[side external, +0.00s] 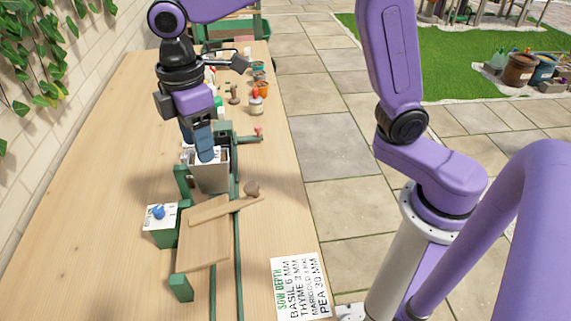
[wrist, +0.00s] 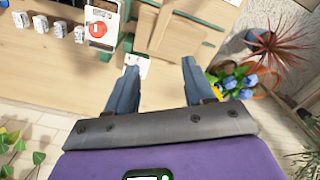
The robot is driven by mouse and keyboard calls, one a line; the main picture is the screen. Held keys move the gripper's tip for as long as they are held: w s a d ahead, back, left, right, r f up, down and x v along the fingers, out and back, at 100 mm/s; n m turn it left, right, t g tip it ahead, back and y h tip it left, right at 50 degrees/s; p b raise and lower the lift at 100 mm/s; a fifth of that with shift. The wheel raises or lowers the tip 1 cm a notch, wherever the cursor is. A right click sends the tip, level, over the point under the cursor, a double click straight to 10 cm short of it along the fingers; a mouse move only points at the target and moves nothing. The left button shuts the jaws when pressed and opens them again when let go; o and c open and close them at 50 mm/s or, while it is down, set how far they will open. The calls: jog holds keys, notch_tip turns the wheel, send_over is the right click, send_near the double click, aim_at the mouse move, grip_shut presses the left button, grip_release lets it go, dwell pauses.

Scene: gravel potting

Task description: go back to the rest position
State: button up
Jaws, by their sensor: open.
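My gripper (side external: 197,151) points down over the bench in the side view, with its blue-grey fingers spread. Its fingertips are at the top of a grey-white box (side external: 211,176); I cannot tell whether they touch it. In the wrist view my gripper (wrist: 160,65) shows two separate fingers with nothing held between them. The wooden bench top (side external: 110,170) lies below.
A tilted wooden board (side external: 203,240) on a green frame and a small box with a blue knob (side external: 158,212) stand nearer the camera. Small jars (side external: 257,103) stand behind. A sowing-depth card (side external: 301,287) lies at the front right. The bench's left side is clear.

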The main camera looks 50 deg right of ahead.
jog(key=s+d+f+m, duration=0.1)
jog(key=s+d+f, duration=0.1)
jog(key=s+d, duration=0.7)
jog(key=s+d+f+m, duration=0.1)
jog(key=s+d+f, duration=0.2)
jog(key=s+d, duration=0.7)
jog(key=s, duration=0.3)
jog(key=shift+d, duration=0.15)
jog(key=shift+c, duration=0.2)
dwell(0.4)
